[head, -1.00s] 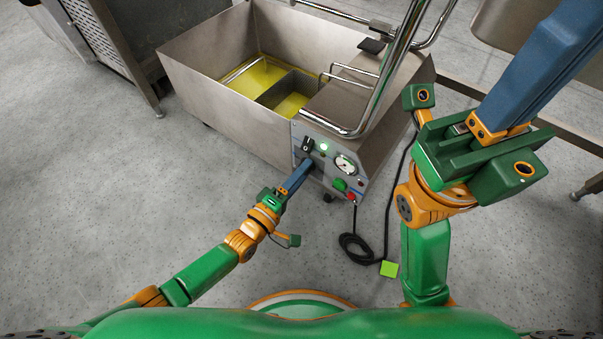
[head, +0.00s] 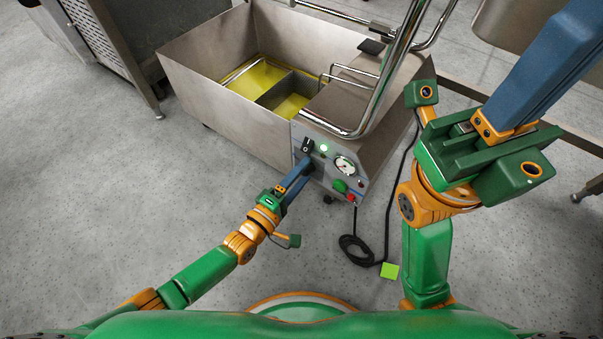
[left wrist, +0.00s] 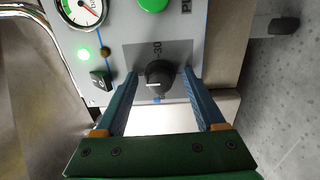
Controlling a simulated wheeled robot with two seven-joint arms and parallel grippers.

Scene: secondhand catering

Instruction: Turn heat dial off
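The heat dial (left wrist: 159,77) is a round black knob with a white mark on a grey panel. The mark points to the left in the left wrist view. My left gripper (head: 306,165) is at the front panel (head: 360,187) of a steel fryer. In the left wrist view its two blue fingers (left wrist: 160,84) stand open, one on each side of the dial, with visible gaps between them and it. In the head view the gripper hides the dial. My right gripper (head: 545,75) is raised at the right; its fingertips are out of frame.
The panel also bears a lit green lamp (left wrist: 84,54), a black switch (left wrist: 101,80), a gauge (head: 345,164), a green button (head: 339,185) and a red one (head: 351,198). A chrome rail (head: 385,85) rises above. A black cable (head: 357,250) lies on open floor.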

